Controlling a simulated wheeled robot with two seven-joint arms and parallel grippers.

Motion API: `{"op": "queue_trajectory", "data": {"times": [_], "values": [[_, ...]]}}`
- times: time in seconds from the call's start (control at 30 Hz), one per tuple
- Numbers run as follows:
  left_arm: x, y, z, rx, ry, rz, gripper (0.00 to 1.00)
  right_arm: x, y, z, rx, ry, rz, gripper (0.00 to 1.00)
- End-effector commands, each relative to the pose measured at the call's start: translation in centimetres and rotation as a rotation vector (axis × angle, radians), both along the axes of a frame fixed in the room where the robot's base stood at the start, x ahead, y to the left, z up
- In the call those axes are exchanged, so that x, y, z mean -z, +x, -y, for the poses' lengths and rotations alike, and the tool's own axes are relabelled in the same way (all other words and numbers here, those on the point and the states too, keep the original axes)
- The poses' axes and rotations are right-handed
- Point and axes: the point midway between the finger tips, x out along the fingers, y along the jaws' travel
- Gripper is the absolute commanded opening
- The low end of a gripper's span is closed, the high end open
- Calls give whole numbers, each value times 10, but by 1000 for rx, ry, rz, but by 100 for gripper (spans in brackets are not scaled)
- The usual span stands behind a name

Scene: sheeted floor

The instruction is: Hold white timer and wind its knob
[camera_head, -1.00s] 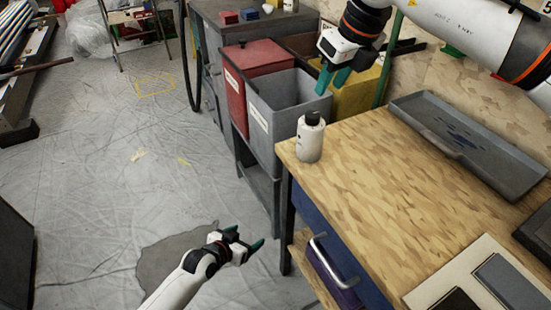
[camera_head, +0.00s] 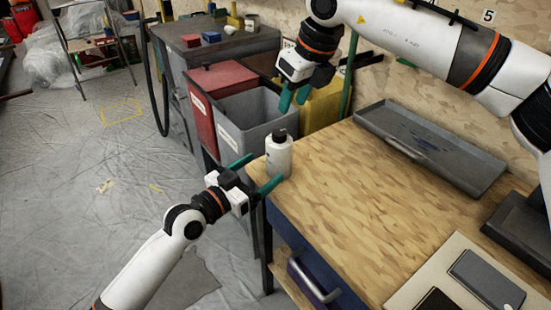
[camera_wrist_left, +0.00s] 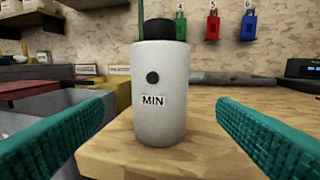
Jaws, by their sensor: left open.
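The white timer (camera_head: 278,160) is an upright white cylinder with a black knob (camera_head: 279,135) on top. It stands at the left corner of the wooden bench. In the left wrist view the timer (camera_wrist_left: 160,98) shows a black dot and the letters MIN. My left gripper (camera_head: 266,168) is open at the bench corner. Its teal fingers point at the timer from either side, with clear gaps in the wrist view. My right gripper (camera_head: 294,97) hangs above and behind the timer, fingers downward, apart and empty, over the bins.
The wooden bench (camera_head: 370,200) is mostly clear in its middle. A grey tray (camera_head: 430,145) lies along its back. A grey bin (camera_head: 255,112), a red bin (camera_head: 205,80) and a yellow bin (camera_head: 325,108) stand beyond the timer. A drawer handle (camera_head: 315,280) juts from the bench front.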

Motion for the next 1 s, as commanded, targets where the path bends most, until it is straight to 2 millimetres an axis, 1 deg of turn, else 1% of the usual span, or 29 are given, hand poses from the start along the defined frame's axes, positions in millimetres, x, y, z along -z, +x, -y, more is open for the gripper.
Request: {"op": "queue_trajectory", "data": {"times": [0.03,0.2,0.4,0.6,0.87,0.9,0.97,1.0], "values": [[-1,9,8,0,-4,0,81,0,0,0,0,0,0,36],[0,33,30,-1,-2,-1,81,0,0,0,0,0,0,36],[0,54,49,-1,1,-1,81,0,0,0,0,0,0,36],[1,63,57,-1,1,-1,81,0,0,0,0,0,0,36],[1,64,58,-1,1,-1,81,0,0,0,0,0,0,36],[1,64,58,-1,1,-1,77,0,0,0,0,0,0,36],[1,64,58,-1,1,-1,68,0,0,0,0,0,0,36],[1,64,58,-1,1,-1,61,0,0,0,0,0,0,36]]}}
